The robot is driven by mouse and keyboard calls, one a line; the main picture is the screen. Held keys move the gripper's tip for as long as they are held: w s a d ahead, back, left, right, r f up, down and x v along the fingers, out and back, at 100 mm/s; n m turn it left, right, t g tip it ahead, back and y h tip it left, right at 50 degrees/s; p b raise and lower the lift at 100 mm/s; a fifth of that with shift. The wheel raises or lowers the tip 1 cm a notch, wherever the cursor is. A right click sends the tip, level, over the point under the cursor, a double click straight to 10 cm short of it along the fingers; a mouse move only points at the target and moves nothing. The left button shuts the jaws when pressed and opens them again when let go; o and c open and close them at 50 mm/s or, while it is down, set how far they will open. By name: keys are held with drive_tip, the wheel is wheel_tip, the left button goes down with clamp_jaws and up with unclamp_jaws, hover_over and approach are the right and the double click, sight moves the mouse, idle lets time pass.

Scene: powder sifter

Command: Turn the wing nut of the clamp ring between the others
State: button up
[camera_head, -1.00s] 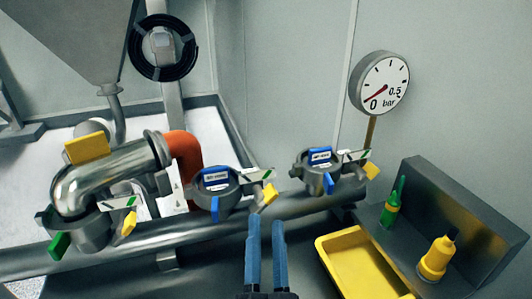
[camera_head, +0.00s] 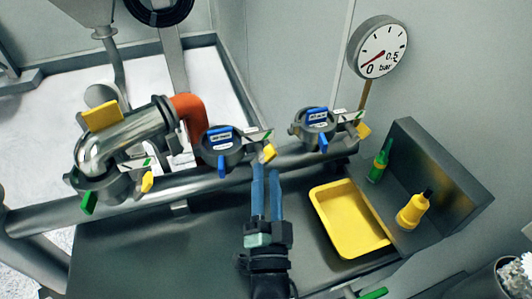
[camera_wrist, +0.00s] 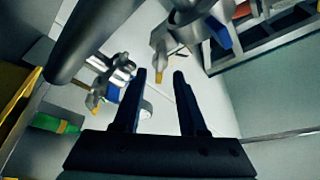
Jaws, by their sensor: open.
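The middle clamp ring (camera_head: 222,150) sits on the steel pipe between a left clamp ring (camera_head: 98,186) and a right clamp ring (camera_head: 314,127). It has a blue label and blue tab. Its yellow wing nut (camera_head: 267,153) points toward me on its right side. My gripper (camera_head: 266,172) is open and empty, its two blue fingers just below this wing nut in the head view. In the wrist view the wing nut (camera_wrist: 158,73) appears between the fingertips (camera_wrist: 159,76). No contact is visible; I cannot tell the exact gap in depth.
The left and right rings have yellow wing nuts too (camera_head: 147,182) (camera_head: 363,131). A yellow tray (camera_head: 379,247) lies right of my gripper. A pressure gauge (camera_head: 377,47) is behind.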

sight(266, 164)
drive_tip(key=shift+p+x, duration=0.35)
drive_tip(key=shift+x, duration=2.05)
clamp_jaws()
